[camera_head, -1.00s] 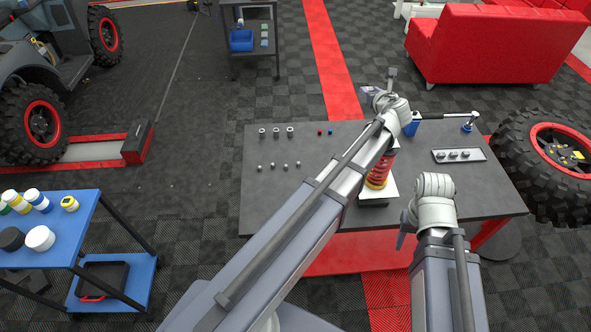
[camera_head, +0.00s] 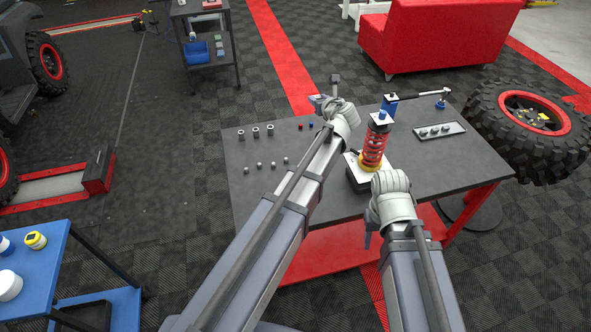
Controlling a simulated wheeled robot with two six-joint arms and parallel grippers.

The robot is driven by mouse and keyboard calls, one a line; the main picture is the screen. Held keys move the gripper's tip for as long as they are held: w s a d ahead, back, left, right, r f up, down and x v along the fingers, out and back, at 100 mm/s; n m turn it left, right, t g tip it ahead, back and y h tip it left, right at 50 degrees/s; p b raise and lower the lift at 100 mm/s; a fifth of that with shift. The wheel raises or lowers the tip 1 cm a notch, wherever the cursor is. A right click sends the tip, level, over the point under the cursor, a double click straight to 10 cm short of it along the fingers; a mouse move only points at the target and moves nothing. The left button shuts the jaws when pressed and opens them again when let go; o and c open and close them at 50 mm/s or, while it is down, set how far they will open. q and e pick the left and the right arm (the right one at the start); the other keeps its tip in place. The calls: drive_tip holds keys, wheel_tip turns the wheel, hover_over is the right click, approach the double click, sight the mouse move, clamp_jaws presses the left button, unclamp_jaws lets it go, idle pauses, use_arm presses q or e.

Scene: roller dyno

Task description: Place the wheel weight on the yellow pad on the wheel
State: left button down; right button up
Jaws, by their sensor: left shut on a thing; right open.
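The big off-road wheel (camera_head: 481,116) with a red rim lies flat at the right, beyond the table's right end. The small yellow pad (camera_head: 543,117) shows inside its rim. My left gripper (camera_head: 322,102) is above the table's back edge, left of the red spring shock and far from the wheel. It is shut on a small grey thing (camera_head: 336,82) that sticks up; I cannot tell if this is the wheel weight. A tray (camera_head: 456,128) on the table holds several small grey pieces. My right gripper (camera_head: 368,235) is open, low at the table's front edge; its fingertips are partly hidden.
The dark table (camera_head: 462,176) carries a red spring shock (camera_head: 374,147) on a stand, a blue device with a lever (camera_head: 390,105), and several small sockets and nuts. A red sofa (camera_head: 430,40) stands behind. A blue cart (camera_head: 45,262) is at the left. Floor between cart and table is clear.

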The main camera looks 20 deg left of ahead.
use_arm(q)
drive_tip(key=s+a+f+b, duration=0.2)
drive_tip(key=a+f+b, duration=0.1)
drive_tip(key=f+b, duration=0.7)
drive_tip(key=s+a+f+b, duration=0.2)
drive_tip(key=a+f+b, duration=0.1)
drive_tip(key=f+b, duration=0.7)
drive_tip(key=shift+s+f, duration=0.15)
drive_tip(key=shift+f, duration=0.6)
drive_tip(key=b, duration=1)
approach(293, 164)
drive_tip(key=x, duration=0.4)
drive_tip(key=shift+r, duration=0.1)
drive_tip(key=shift+c, duration=2.3)
unclamp_jaws()
